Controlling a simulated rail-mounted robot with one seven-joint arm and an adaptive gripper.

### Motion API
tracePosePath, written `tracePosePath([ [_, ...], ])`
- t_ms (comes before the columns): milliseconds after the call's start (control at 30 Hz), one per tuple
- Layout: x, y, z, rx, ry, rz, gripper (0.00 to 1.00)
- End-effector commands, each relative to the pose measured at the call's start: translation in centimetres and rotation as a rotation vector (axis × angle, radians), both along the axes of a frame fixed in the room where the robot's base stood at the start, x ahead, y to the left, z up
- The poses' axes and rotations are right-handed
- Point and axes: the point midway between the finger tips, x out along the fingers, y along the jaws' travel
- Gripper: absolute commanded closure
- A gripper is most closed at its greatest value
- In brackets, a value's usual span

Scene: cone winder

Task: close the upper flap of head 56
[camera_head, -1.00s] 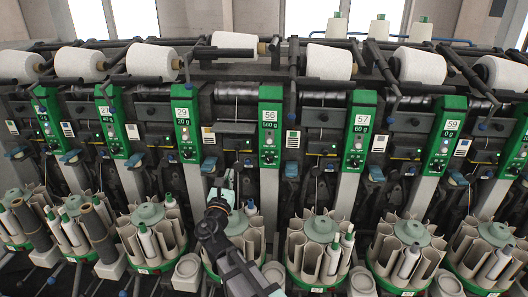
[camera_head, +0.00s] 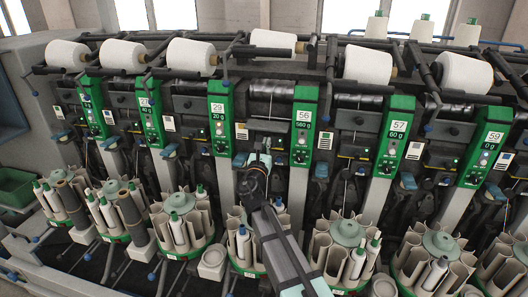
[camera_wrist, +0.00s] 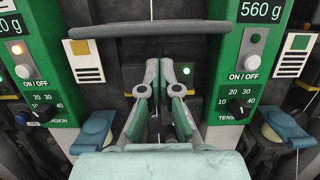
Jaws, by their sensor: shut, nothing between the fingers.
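The green panel of head 56 (camera_head: 304,115) stands in the middle of the head view, marked 560 g; it is the right-hand panel (camera_wrist: 250,60) in the wrist view. Left of it is the bay between panels 29 and 56. A dark grey rounded bar (camera_wrist: 150,29) sticks out across the top of this bay, also seen in the head view (camera_head: 268,125); it may be the upper flap, but its hinge is not clear. My gripper (camera_head: 254,158) is in front of the bay, below the bar. Its fingers (camera_wrist: 160,70) are shut and empty, with no clear contact.
Green panels 29 (camera_head: 219,115) and 57 (camera_head: 394,135) flank the spot. Blue levers (camera_wrist: 92,130) sit low on both sides. White yarn cones (camera_head: 273,42) lie above, and round bobbin magazines (camera_head: 347,235) stand below. Free space around my fingers is narrow.

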Motion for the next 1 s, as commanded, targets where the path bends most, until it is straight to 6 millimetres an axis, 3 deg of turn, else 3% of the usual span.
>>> tracePosePath([
  [33, -0.1, 0.0, 1.1, 0.001, 0.000, 0.000, 1.00],
  [200, -0.1, 0.0, 2.1, 0.000, 0.000, 0.000, 1.00],
  [1000, -0.2, 0.0, 2.8, 0.001, 0.000, 0.000, 1.00],
])
